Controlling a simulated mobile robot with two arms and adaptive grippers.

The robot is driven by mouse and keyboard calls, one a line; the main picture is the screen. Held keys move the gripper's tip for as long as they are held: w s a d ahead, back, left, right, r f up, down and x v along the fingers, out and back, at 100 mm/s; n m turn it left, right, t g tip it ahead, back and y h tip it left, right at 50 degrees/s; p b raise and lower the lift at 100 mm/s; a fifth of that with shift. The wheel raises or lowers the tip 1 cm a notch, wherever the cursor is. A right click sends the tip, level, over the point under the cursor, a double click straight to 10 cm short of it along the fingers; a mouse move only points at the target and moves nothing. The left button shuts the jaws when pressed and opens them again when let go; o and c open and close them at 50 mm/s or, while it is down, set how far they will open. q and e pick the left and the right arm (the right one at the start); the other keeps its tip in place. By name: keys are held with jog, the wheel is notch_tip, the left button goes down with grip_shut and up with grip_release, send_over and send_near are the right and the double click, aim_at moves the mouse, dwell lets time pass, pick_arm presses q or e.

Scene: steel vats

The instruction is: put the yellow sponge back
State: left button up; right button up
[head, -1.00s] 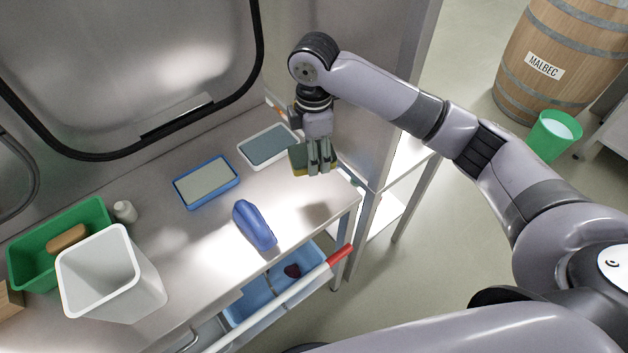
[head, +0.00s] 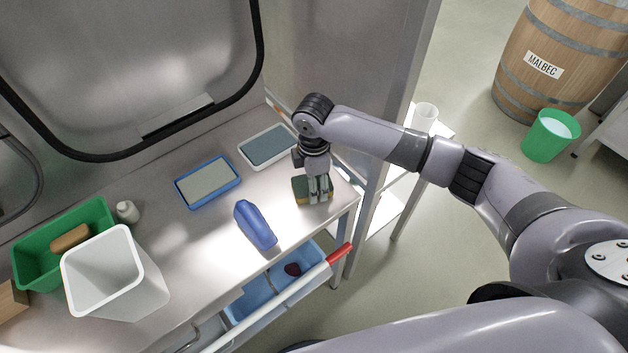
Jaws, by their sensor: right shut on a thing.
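The yellow sponge (head: 301,198) has a dark green top layer and a thin yellow layer showing at its edge. My right gripper (head: 318,196) is shut on the sponge at the right end of the steel table, near the front edge. I cannot tell whether the sponge touches the table top. A white-rimmed tray with a grey-blue inside (head: 268,146) lies behind the gripper. A blue-rimmed tray with a pale inside (head: 208,182) lies to the left. Both trays look empty. My left gripper is not in view.
A blue rounded object (head: 254,224) lies left of the sponge. A green bin (head: 35,250) with a brown block (head: 71,238), a white bin (head: 118,270) and a small white bottle (head: 127,211) stand at left. An open drawer with blue bins (head: 262,297) juts out in front, beside a red-ended handle (head: 339,254).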

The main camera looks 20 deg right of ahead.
jog(key=shift+f, duration=0.1)
jog(key=o, duration=1.1)
notch_tip(320, 180, up, 12)
jog(key=shift+r+b, duration=0.15)
jog(key=shift+b, duration=0.8)
